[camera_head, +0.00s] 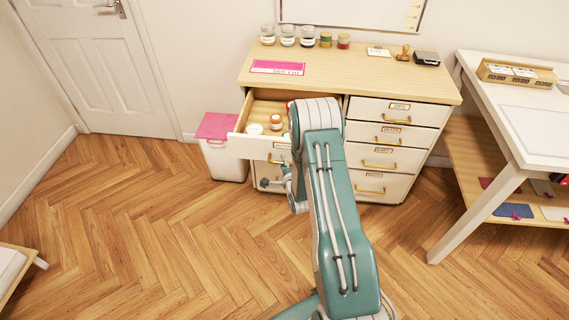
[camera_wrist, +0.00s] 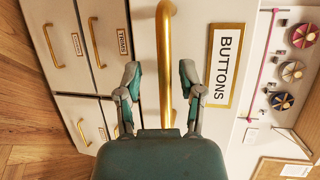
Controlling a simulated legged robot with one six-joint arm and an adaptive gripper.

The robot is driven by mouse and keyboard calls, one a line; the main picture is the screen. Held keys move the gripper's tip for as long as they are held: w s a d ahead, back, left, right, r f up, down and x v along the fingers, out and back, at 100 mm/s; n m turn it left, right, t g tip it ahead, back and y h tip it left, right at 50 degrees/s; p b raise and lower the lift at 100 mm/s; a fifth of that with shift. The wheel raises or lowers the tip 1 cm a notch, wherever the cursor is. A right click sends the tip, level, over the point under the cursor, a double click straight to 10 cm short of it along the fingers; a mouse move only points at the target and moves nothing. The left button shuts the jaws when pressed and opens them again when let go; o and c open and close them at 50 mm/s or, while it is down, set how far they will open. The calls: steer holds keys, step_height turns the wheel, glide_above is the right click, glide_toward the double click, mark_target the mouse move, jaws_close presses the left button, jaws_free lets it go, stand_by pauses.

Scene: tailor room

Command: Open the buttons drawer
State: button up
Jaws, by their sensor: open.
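In the wrist view, the buttons drawer's white front, with its framed "BUTTONS" label (camera_wrist: 225,65), fills the middle, turned sideways. Its long brass handle (camera_wrist: 165,50) runs down the picture. My gripper (camera_wrist: 160,80) is open, one finger on each side of the handle. I cannot tell whether either finger touches it. In the head view, my gripper (camera_head: 275,183) is low in front of the cabinet's left column, beside the open top-left drawer (camera_head: 250,146). My arm hides part of the cabinet, and the label on that open drawer is too small to read.
The open drawer holds small jars (camera_head: 275,121). Closed drawers (camera_head: 378,156) fill the cabinet's right column. A pink-lidded bin (camera_head: 222,150) stands left of the cabinet. A white worktable (camera_head: 525,150) stands at the right. The wooden floor (camera_head: 140,220) at the left is clear.

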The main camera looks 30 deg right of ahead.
steer(key=shift+r, duration=0.1)
steer(key=shift+s+d, duration=0.1)
steer(key=shift+s, duration=0.1)
steer(key=v, duration=1.1)
steer(key=shift+s, duration=0.25)
